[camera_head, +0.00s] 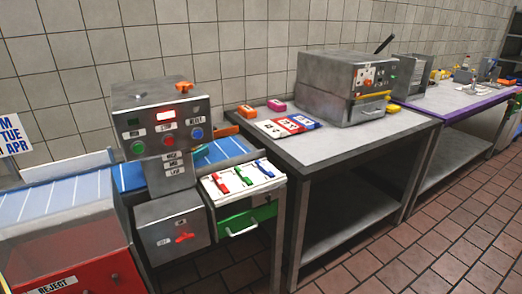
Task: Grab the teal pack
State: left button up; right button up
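Neither of my grippers is in view.
A steel table (340,140) to the right holds an orange pack (247,111), a pink pack (277,105), coloured cards (287,125) and a large metal machine (343,88). A drawer unit (240,184) with coloured levers juts out beside the conveyor. Tiled floor (430,235) is clear at right.

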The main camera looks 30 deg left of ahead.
aim_at(202, 150)
jog(key=z, duration=0.2)
jog(key=i, duration=2.15)
jog(key=u, duration=3.9)
